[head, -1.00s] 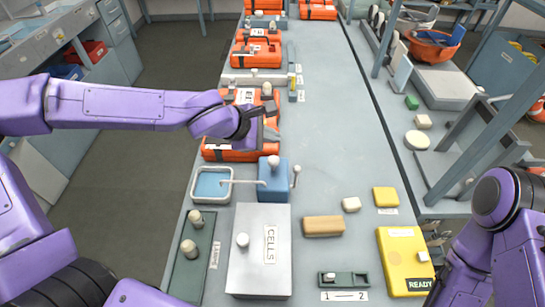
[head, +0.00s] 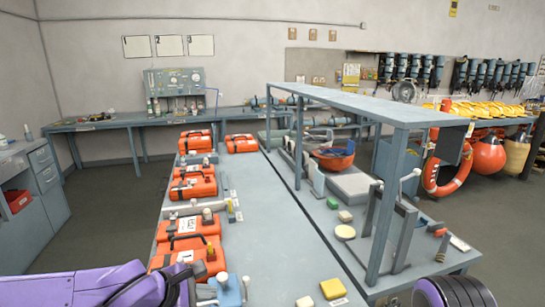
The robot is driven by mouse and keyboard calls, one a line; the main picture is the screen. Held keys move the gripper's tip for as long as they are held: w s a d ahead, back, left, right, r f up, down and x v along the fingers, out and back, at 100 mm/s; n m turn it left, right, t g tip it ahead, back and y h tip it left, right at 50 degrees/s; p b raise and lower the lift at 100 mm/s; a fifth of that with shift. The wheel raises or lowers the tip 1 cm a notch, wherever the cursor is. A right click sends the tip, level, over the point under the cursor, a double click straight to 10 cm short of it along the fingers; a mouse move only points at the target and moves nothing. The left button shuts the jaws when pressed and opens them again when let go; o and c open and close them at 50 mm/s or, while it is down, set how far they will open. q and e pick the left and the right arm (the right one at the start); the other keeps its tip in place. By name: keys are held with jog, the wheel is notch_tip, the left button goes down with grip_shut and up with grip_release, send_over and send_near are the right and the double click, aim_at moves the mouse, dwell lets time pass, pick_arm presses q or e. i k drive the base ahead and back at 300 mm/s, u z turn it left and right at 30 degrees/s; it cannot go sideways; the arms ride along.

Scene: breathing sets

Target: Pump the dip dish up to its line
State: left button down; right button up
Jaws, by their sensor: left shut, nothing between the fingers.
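The blue pump block (head: 230,293) shows at the bottom edge of the head view, with a pale knob on top and a pale lever on its right side. The dip dish is not visible in this view, so its level cannot be seen. My left gripper (head: 197,271) is shut and empty, just left of the pump block in the picture and in front of the nearest orange case (head: 185,256). Part of my right arm shows at the bottom right; its gripper is out of view.
Several orange cases line the bench's left side. A yellow block (head: 333,289) and a cream block (head: 307,301) lie right of the pump. The bench middle (head: 275,225) is clear. A raised frame and shelf (head: 400,112) stand along the right side.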

aim_at(223, 277)
jog(key=k, duration=1.05)
